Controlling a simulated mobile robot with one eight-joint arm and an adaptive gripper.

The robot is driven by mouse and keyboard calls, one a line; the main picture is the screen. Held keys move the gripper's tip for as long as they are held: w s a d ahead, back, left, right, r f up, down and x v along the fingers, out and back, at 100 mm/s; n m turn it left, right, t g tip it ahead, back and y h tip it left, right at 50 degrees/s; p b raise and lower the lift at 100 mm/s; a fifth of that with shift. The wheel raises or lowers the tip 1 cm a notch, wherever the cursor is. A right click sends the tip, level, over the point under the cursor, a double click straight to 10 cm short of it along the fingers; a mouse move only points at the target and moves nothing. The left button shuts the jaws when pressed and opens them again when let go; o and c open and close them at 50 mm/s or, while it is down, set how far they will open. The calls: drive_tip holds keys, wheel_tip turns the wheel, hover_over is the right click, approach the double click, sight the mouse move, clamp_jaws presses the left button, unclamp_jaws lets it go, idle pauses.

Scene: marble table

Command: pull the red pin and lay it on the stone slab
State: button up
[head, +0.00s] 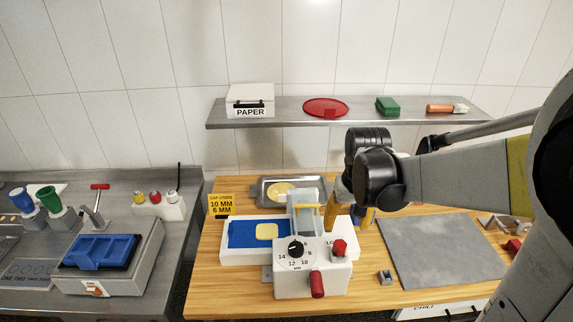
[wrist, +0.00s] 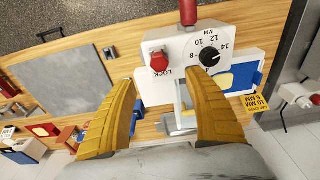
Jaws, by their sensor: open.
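My gripper (head: 350,217) has yellow fingers, open and empty, behind and above the knob in the head view. In the wrist view my gripper (wrist: 157,84) has its fingers spread wide and apart from the knob. The grey stone slab (head: 440,250) lies bare on the wooden table to the right, and also shows in the wrist view (wrist: 65,75).
The machine has a black dial (head: 296,249), a red handle (head: 317,285) and a blue belt with yellow dough (head: 266,231). A metal tray (head: 268,190) lies behind it. A small grey block (head: 385,277) sits between machine and slab. A shelf (head: 300,110) runs along the wall.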

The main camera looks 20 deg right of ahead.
sight(340, 244)
drive_tip(key=f, duration=0.3)
drive_tip(key=w+f+b, duration=0.1)
drive_tip(key=f, duration=0.3)
drive_tip(key=f+b, duration=0.1)
drive_tip(key=f, duration=0.3)
drive_tip(key=shift+w+d, duration=0.25)
drive_tip(key=shift+d, duration=0.05)
drive_tip(key=shift+c, duration=0.2)
drive_tip(key=shift+r, duration=0.15)
clamp_jaws()
